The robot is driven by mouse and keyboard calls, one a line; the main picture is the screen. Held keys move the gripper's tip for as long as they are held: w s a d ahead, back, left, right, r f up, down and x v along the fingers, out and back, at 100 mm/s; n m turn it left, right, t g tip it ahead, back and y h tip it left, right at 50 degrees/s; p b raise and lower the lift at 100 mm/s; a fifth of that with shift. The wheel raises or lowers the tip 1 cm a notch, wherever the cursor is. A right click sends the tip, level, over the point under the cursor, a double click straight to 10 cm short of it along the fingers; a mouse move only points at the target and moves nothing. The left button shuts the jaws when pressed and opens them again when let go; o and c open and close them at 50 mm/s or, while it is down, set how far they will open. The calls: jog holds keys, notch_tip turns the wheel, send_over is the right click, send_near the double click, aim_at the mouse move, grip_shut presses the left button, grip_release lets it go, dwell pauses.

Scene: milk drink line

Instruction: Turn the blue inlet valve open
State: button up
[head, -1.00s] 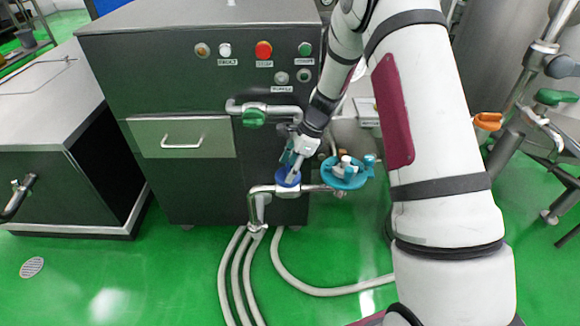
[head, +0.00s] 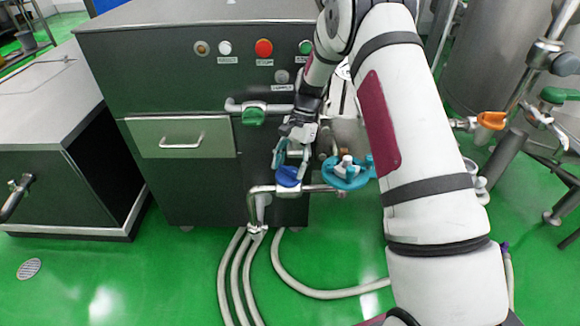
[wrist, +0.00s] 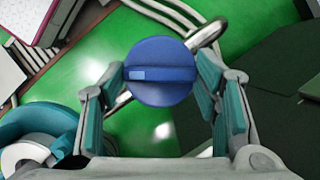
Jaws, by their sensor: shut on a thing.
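The blue inlet valve (head: 288,177) has a blue handle on a steel pipe (head: 262,190) low in front of the dark cabinet. My gripper (head: 291,160) reaches down to it from above, with its teal fingers at the handle. In the wrist view the blue handle (wrist: 160,88) appears as a round knob between my two fingers (wrist: 160,78), one on each side. They are shut on it. A small lighter blue rectangle shows on the left part of the knob. The exact finger contact is hard to see.
A teal round fitting (head: 347,173) stands just right of the blue valve. Pale hoses (head: 240,270) run down over the green floor. An orange handle (head: 491,120) is at the right.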

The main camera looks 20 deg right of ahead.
jog(key=n+g+h, duration=0.1)
jog(key=n, duration=0.2)
jog(key=shift+w+n+b, duration=0.1)
jog(key=shift+n+b, duration=0.2)
jog(key=shift+b, duration=0.05)
jog(key=shift+a+n+g+h, duration=0.15)
jog(key=shift+n+h, duration=0.2)
jog(key=shift+n, duration=0.55)
jog(key=shift+n+g+h, duration=0.15)
jog(key=shift+n+h, duration=0.2)
jog(key=shift+n, duration=0.55)
jog(key=o, duration=1.1)
jog(key=shift+o, duration=0.2)
jog(key=v, duration=1.2)
jog(key=shift+r, duration=0.1)
